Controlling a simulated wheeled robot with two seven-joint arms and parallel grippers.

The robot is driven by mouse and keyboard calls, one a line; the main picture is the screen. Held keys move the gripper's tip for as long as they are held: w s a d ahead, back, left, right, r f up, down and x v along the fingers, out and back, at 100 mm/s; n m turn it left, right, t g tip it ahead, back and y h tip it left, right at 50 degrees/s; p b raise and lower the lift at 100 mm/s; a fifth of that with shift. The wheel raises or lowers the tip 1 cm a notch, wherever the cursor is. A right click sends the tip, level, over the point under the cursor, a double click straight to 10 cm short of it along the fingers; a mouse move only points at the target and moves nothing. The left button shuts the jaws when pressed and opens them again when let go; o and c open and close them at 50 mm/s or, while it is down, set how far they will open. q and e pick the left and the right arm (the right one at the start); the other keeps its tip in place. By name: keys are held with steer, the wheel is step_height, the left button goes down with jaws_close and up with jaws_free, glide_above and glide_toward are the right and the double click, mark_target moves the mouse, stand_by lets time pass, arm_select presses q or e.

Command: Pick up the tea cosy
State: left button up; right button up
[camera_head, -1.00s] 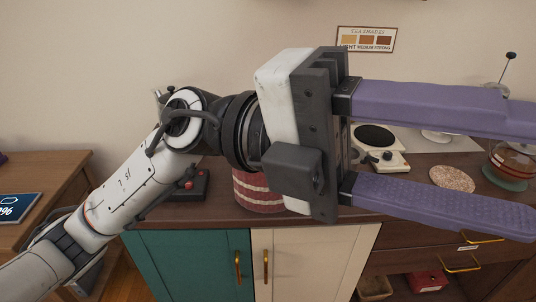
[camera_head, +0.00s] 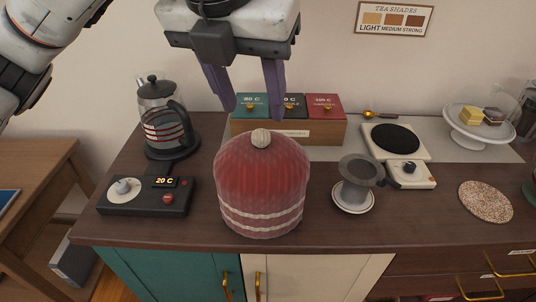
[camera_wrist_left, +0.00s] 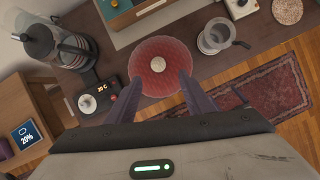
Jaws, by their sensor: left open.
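The tea cosy (camera_head: 262,180) is a red knitted dome with pale stripes near its base and a cream pompom on top. It stands upright on the counter (camera_head: 330,230), near its front edge. In the left wrist view the tea cosy (camera_wrist_left: 160,58) is seen from above, beyond the fingertips. My left gripper (camera_head: 250,108) is open and points down above and slightly behind the pompom in the head view, with nothing between its purple fingers. It also shows in the left wrist view (camera_wrist_left: 160,82), with a finger toward each side of the cosy. My right gripper is not in view.
A glass kettle (camera_head: 164,120) and a black control base (camera_head: 148,195) stand left of the cosy. A tea box (camera_head: 310,132) with coloured lids is behind. A grey strainer cup (camera_head: 356,182) on a saucer and a hotplate (camera_head: 420,172) stand to the right.

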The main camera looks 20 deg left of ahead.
mark_target(259, 133)
arm_select(q)
steer(key=x, duration=0.3)
steer(key=shift+s+f, duration=0.1)
steer(key=shift+s, duration=0.2)
steer(key=x, duration=0.2)
steer(key=p+x, duration=0.1)
steer(key=x, duration=0.2)
steer(key=shift+w+a, duration=0.2)
steer(key=shift+w, duration=0.05)
steer(key=shift+w+f, duration=0.1)
steer(key=shift+f, duration=0.05)
jaws_close()
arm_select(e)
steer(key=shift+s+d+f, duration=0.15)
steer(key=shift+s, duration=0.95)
